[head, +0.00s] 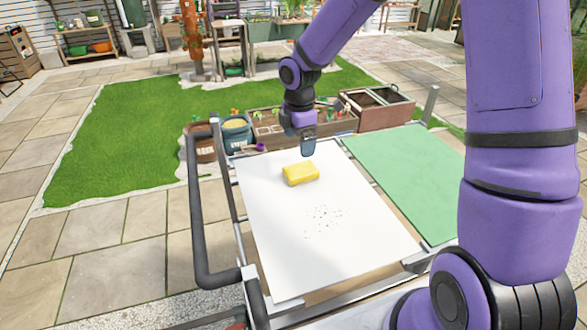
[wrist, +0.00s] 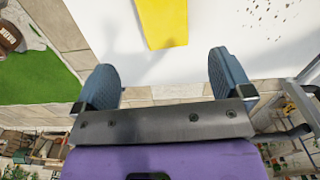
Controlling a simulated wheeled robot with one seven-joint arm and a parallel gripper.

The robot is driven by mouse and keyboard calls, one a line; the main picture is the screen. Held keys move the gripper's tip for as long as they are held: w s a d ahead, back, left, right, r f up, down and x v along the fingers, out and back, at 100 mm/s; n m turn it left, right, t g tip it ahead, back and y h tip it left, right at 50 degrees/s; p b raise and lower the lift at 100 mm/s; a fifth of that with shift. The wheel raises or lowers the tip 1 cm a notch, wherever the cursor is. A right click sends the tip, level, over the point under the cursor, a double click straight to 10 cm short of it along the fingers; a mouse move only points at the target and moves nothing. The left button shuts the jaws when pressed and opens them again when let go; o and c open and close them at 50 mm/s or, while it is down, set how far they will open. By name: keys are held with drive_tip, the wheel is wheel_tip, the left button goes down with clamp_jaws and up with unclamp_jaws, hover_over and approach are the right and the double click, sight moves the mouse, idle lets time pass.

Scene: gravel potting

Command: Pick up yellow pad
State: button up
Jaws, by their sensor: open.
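The yellow pad (head: 300,173) lies flat on the far part of the white board (head: 265,225). In the wrist view the yellow pad (wrist: 163,20) shows at the top, cut off by the frame edge, ahead of the fingers. My gripper (head: 308,145) is above the far edge of the board, beyond the pad and slightly to its right. In the wrist view my gripper (wrist: 165,82) has its two blue-grey fingers wide apart with nothing between them. The pad is apart from the fingers.
Dark specks (head: 323,217) are scattered on the board in front of the pad. A green panel (head: 405,170) lies to the right. A dark rail (head: 195,215) runs along the left side. Planters (head: 375,107) and pots (head: 236,132) stand behind the board.

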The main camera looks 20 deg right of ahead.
hover_over(299, 169)
drive_tip(key=f, duration=0.4)
drive_tip(key=shift+w+f, duration=0.2)
drive_tip(key=shift+f, duration=0.1)
drive_tip(key=shift+s+f, duration=0.15)
drive_tip(key=shift+f, duration=1.25)
drive_tip(key=shift+s+f, duration=0.15)
drive_tip(key=shift+f, duration=1.25)
drive_tip(key=c, duration=1)
